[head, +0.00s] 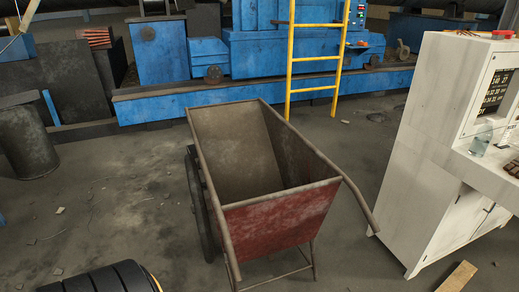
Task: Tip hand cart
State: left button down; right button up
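The hand cart (278,223) stands upright on the floor in the middle of the head view. It has a worn metal tub with a red near side and a bare, empty inside. A dark wheel (197,205) shows on its left side. One handle (361,205) reaches toward me on the right, and another handle (230,252) reaches toward me on the left. Thin legs under the near end rest on the floor. Neither of my grippers is in the picture.
A white control cabinet (423,150) stands close on the right. Blue machinery (264,52) with a yellow ladder (290,60) runs along the back. A dark drum (27,140) is at the left. A wooden plank (457,277) lies at the lower right. The floor left of the cart is mostly clear.

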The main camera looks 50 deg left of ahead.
aim_at(271, 190)
jog(key=u, duration=1.5)
